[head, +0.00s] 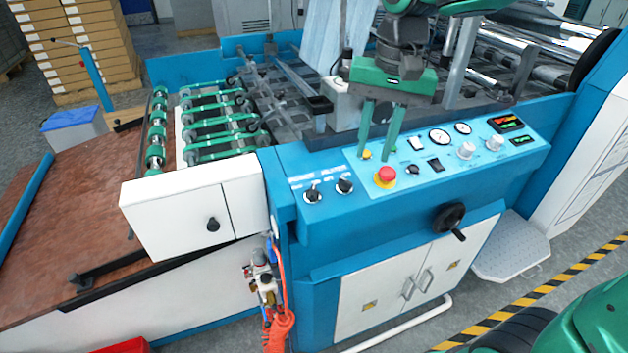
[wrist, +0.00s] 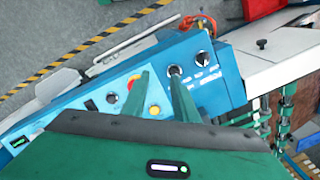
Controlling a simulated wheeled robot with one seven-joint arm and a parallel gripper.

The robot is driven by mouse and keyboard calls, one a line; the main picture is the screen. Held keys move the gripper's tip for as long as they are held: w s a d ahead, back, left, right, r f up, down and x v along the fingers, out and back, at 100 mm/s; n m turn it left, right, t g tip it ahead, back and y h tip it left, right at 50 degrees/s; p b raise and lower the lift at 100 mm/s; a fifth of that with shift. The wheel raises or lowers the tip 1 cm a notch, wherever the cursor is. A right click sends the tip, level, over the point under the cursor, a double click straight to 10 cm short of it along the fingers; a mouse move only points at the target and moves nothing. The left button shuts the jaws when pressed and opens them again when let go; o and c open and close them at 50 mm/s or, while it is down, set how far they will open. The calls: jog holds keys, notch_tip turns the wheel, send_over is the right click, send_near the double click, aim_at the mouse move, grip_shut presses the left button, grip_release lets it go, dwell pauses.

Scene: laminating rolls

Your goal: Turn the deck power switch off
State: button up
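The blue control panel (head: 470,165) is on the front of the machine. Two black rotary switches, a left one (head: 313,194) and a right one (head: 344,185), sit at its left end under small white labels too blurred to read. They also show in the wrist view, the left one (wrist: 203,59) and the right one (wrist: 174,71). A black rocker switch (head: 436,165) sits farther right. I cannot tell which is the deck power switch. My gripper (head: 376,160) is open and empty, its green fingers pointing down over the panel near the red stop button (head: 386,175).
A yellow button (head: 367,153) is close to the fingers; it also shows in the wrist view (wrist: 154,110). Gauges (head: 439,137) and pale knobs (head: 466,150) lie to the right. A black handwheel (head: 449,218) juts out below. A white box (head: 190,205) stands left.

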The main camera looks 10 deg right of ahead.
jog(key=r, duration=0.2)
send_over(313, 188)
jog(key=d, duration=0.2)
jog(key=n, duration=0.1)
jog(key=f, duration=0.3)
jog(key=a+f, duration=0.1)
jog(key=f, duration=0.7)
jog(key=shift+s+a, duration=0.1)
jog(key=shift+a, duration=0.25)
grip_shut()
